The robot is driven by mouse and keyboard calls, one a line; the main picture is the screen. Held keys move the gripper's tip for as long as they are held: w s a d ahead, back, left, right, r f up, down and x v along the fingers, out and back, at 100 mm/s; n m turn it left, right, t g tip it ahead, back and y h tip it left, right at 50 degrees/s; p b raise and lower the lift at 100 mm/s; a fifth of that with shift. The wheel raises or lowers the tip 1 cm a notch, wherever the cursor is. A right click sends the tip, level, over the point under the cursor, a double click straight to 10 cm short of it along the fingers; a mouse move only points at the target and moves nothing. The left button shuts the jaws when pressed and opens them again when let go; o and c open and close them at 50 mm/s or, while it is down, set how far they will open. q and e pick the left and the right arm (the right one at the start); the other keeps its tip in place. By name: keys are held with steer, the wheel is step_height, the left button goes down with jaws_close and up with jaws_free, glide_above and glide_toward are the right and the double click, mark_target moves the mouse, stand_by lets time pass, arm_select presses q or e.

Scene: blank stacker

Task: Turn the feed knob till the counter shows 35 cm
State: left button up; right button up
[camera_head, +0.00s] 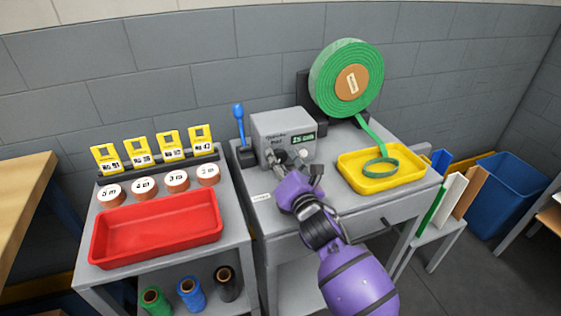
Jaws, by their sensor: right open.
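The grey feed machine (270,123) stands on the grey bench, with a small lit green counter (303,138) on its front. The counter's digits are tiny and look like 25, but I cannot read them surely. My right gripper (297,161), on a purple arm, is open in front of the machine's lower front. The feed knob is hard to pick out there, partly covered by the fingers, and I cannot tell whether they touch it. A roll of green strap (334,82) stands behind, its loose end running down to the yellow tray (353,184). My left gripper is out of view.
A red tray (155,250), several labelled rolls and yellow number tags sit on the left cart. A blue-handled tool (238,112) stands left of the machine. A blue bin (512,200) and boards stand at right.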

steer(key=shift+c, duration=0.5)
steer(key=c, duration=1)
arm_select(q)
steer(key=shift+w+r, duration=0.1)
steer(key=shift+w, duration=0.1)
arm_select(e)
steer(key=shift+o, duration=0.2)
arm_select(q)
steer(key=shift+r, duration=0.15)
arm_select(e)
steer(key=shift+r, duration=0.15)
steer(key=shift+w+r+m+p, duration=0.1)
steer(key=shift+m+p, duration=0.6)
steer(key=shift+m, duration=0.4)
steer(key=m+p, duration=0.1)
steer(key=m, duration=0.2)
steer(key=shift+r, duration=0.1)
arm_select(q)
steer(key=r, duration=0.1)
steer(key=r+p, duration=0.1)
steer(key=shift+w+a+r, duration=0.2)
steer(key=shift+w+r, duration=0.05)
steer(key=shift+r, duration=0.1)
arm_select(e)
steer(key=shift+m, duration=0.8)
